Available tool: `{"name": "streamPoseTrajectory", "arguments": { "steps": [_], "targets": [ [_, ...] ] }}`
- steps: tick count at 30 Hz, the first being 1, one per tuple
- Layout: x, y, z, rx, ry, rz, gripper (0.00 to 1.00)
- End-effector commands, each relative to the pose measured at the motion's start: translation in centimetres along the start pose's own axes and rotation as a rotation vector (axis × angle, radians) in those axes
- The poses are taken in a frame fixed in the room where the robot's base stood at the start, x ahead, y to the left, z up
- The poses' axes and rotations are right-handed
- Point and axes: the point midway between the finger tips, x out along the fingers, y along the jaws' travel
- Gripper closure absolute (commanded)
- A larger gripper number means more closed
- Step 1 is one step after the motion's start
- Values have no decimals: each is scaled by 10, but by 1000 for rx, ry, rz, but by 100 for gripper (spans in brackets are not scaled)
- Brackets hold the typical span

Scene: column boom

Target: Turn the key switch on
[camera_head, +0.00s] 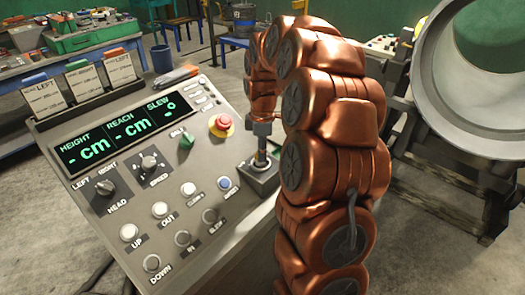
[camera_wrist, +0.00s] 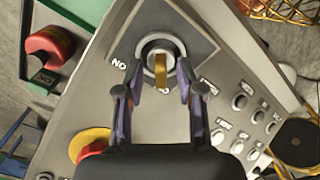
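The key switch (camera_head: 262,178) sits on a square grey plate at the right edge of the sloping control panel (camera_head: 135,205). In the wrist view its round collar (camera_wrist: 149,47) holds a brass-coloured key (camera_wrist: 160,70) standing roughly upright in the picture. A label reading "NO" in this view lies left of the collar. My gripper (camera_wrist: 160,82) is open, with one finger on each side of the key and visible gaps between. In the head view my gripper (camera_head: 262,135) is right above the switch, partly hidden by my copper-coloured arm. The panel's display shows dashes for height, reach and slew.
A red emergency stop button (camera_head: 221,124) on a yellow base and a green toggle (camera_head: 187,141) lie near the switch. Knobs and several push buttons (camera_head: 160,209) cover the panel's lower part. A large grey ring-shaped machine part (camera_head: 432,92) stands at the right.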

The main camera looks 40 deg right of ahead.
Motion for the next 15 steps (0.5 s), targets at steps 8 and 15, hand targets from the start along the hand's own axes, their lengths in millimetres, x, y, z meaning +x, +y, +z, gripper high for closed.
{"name": "streamPoseTrajectory", "arguments": {
  "steps": [8, 15],
  "targets": [
    [15, -2, 0, -1, -1, -3, 62],
    [15, -1, 0, -1, -1, -2, 62]
  ]
}}
